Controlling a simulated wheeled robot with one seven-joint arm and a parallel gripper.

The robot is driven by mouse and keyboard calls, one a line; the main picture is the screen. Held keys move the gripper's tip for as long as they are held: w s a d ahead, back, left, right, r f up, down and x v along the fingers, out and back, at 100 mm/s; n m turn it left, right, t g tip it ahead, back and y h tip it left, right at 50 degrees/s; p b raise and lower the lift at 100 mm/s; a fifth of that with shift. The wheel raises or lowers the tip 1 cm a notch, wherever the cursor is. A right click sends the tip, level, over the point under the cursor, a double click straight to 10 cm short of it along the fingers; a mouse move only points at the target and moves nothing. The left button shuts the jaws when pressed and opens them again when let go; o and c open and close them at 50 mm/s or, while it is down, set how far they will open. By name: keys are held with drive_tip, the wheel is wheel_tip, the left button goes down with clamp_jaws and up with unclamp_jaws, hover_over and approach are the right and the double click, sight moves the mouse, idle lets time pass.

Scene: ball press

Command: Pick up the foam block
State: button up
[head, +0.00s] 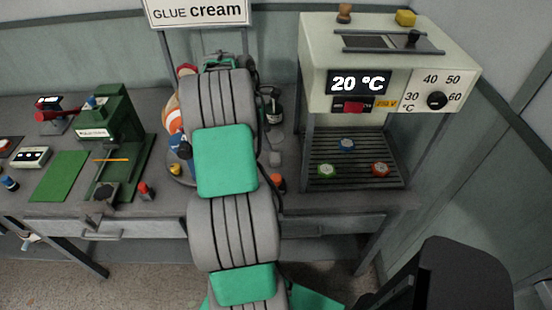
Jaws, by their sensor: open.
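A small yellow block (405,18) lies on top of the cream-coloured machine at the upper right. It looks like the foam block, but its material cannot be told from here. My arm rises through the middle of the head view and reaches over the workbench. My gripper and its fingertips are hidden by the arm's own links. The yellow block is well to the right of the arm's far end, with nothing touching it that I can see.
The machine (390,65) reads 20 °C. A brown knob (345,13) and a dark-handled lid (394,41) are on its top. A green press (118,130) stands on the bench's left; a sign (198,12) is behind.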

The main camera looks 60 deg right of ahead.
sight(274, 157)
drive_tip(key=p+x, duration=0.1)
drive_tip(key=x, duration=0.9)
drive_tip(key=shift+w+a+f, duration=0.1)
drive_tip(key=shift+f, duration=0.05)
drive_tip(key=c, duration=1.4)
drive_tip(key=shift+r, duration=0.2)
